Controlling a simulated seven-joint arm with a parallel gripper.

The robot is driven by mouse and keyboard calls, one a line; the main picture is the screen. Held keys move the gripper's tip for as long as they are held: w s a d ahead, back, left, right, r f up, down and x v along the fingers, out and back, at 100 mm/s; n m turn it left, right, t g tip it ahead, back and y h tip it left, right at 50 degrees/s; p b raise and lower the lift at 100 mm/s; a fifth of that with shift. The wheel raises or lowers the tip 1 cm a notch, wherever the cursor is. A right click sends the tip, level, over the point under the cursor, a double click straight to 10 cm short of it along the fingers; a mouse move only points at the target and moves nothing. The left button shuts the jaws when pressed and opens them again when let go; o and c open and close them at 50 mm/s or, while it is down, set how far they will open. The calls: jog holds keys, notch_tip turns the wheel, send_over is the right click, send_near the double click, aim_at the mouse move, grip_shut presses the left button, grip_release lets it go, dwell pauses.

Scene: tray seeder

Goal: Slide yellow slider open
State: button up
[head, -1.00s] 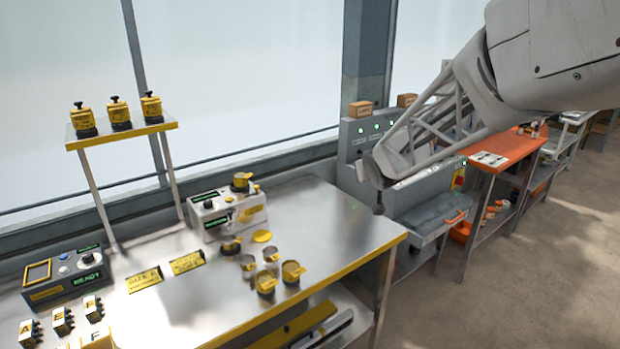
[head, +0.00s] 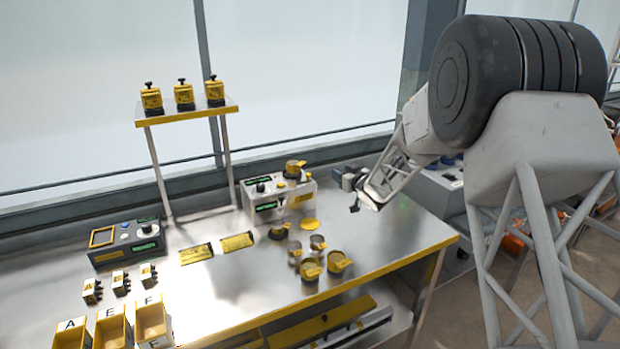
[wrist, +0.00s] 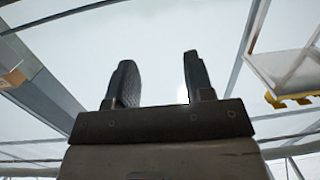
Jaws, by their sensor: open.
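A white dispenser machine (head: 274,203) stands at the back of the steel table in the head view. It has yellow parts on top, including a yellow-lidded cup (head: 294,167) and a small yellow knob (head: 281,182). I cannot tell which yellow part is the slider, or whether it is open. My gripper (head: 340,178) is above the table's back right, to the right of the machine and apart from it. It is small in the head view. In the wrist view my gripper (wrist: 159,62) shows two dark fingers spread apart with nothing between them.
A raised shelf (head: 190,113) with several yellow-black canisters stands at the back left. Jars (head: 310,271) and a yellow disc (head: 309,224) sit in front of the machine. A control box (head: 125,240) and yellow bins (head: 112,328) are at left. The table's right end (head: 405,235) is clear.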

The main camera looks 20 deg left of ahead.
aim_at(310, 177)
jog(key=a+f+n+g+y, duration=0.1)
jog(key=a+f+g+y, duration=0.1)
jog(key=a+f, duration=0.4)
jog(key=shift+w+a+n+y, duration=0.15)
jog(key=shift+a+n+y, duration=0.25)
jog(key=shift+y, duration=0.1)
jog(key=shift+x, duration=3.85)
grip_shut()
